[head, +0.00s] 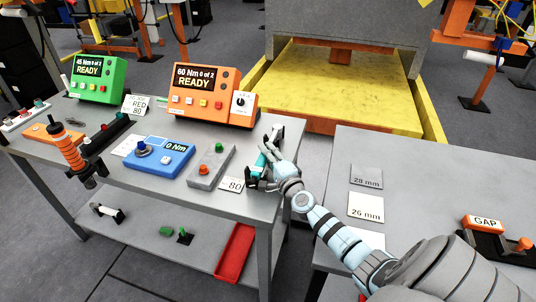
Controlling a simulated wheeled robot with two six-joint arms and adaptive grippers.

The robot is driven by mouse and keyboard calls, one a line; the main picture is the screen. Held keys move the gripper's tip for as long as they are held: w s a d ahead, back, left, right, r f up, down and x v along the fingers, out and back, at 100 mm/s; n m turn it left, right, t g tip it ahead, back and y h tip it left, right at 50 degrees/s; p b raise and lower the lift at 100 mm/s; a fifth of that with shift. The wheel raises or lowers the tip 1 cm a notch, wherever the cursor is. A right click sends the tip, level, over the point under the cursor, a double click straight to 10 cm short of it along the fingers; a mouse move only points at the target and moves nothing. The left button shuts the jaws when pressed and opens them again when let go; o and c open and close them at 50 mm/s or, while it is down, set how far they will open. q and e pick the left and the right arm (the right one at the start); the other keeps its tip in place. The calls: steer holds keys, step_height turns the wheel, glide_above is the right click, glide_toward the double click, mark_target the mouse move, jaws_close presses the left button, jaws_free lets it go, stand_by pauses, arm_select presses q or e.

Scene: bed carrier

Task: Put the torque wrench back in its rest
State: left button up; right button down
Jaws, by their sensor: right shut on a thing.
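My right gripper (264,170) is at the right end of the left grey table, its arm coming in from the lower right. It is shut on a dark tool with a teal part, which I take to be the torque wrench (259,161). The gripper hides much of the tool. A grey and black piece (276,133) shows just behind the gripper; I cannot tell whether it is the rest or part of the tool. A card marked 80 (232,185) lies just left of the gripper. My left gripper is not in view.
Left table (140,180): orange-handled tool (68,150), green READY box (98,78), orange READY box (205,95), blue 0 Nm box (160,158), grey button box (211,166). Red tray (235,252) below. A gap separates the right table (415,180), with cards and the GAP device (483,223).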

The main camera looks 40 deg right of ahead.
stand_by(0.3)
steer(key=c, duration=1.3)
jaws_free()
steer(key=shift+s, duration=0.15)
steer(key=shift+s+a, duration=0.15)
steer(key=shift+s, duration=0.15)
steer(key=v, duration=1.1)
steer(key=shift+s, duration=0.1)
steer(key=shift+a+r, duration=0.1)
steer(key=shift+a, duration=0.05)
